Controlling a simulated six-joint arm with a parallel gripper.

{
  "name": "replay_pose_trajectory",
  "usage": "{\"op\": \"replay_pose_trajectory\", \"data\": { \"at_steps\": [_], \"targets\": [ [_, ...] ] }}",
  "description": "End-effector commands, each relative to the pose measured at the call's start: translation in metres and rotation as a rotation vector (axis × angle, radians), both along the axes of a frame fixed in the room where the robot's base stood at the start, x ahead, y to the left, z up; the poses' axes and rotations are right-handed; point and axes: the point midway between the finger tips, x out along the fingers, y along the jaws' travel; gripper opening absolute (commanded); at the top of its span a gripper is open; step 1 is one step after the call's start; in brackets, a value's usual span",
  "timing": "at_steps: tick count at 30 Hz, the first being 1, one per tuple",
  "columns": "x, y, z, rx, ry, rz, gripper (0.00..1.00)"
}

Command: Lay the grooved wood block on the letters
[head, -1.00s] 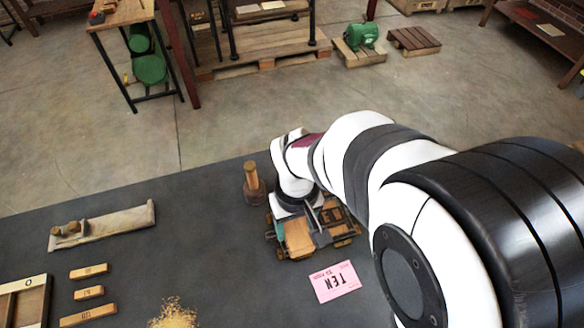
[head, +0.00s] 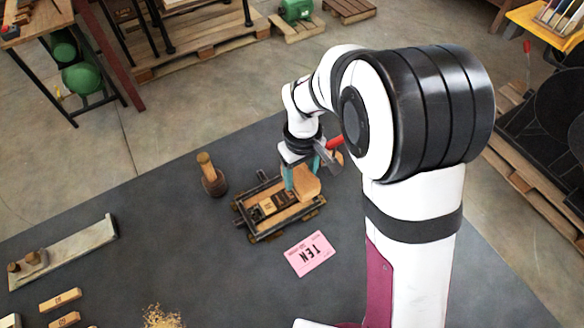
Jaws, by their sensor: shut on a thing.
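The shallow press bed (head: 258,236) stands on the dark table with dark and wooden letter blocks (head: 268,206) in it. My gripper (head: 297,180) is shut on a wood block (head: 307,186), with its teal fingers at the block's left side. The block is at the right end of the bed, beside the letters, and leaves several of them uncovered. I cannot make out its groove, nor whether it touches the bed.
A grey strip (head: 75,248) with small wooden pieces and several loose wood blocks (head: 61,300) lies at left. A sawdust heap (head: 160,318) is at the front edge.

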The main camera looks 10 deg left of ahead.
Motion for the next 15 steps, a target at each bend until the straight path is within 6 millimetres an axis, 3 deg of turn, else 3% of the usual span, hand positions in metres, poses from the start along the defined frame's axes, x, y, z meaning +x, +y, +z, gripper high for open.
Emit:
{"op": "replay_pose_trajectory", "data": {
  "at_steps": [4, 10, 15],
  "targets": [
    [0.000, 0.023, -0.015, -0.001, 0.002, 0.000, 0.00],
    [-0.001, 0.026, -0.050, -0.001, 0.001, -0.003, 0.00],
    [0.000, 0.027, -0.056, 0.001, -0.001, -0.003, 0.00]
  ]
}}
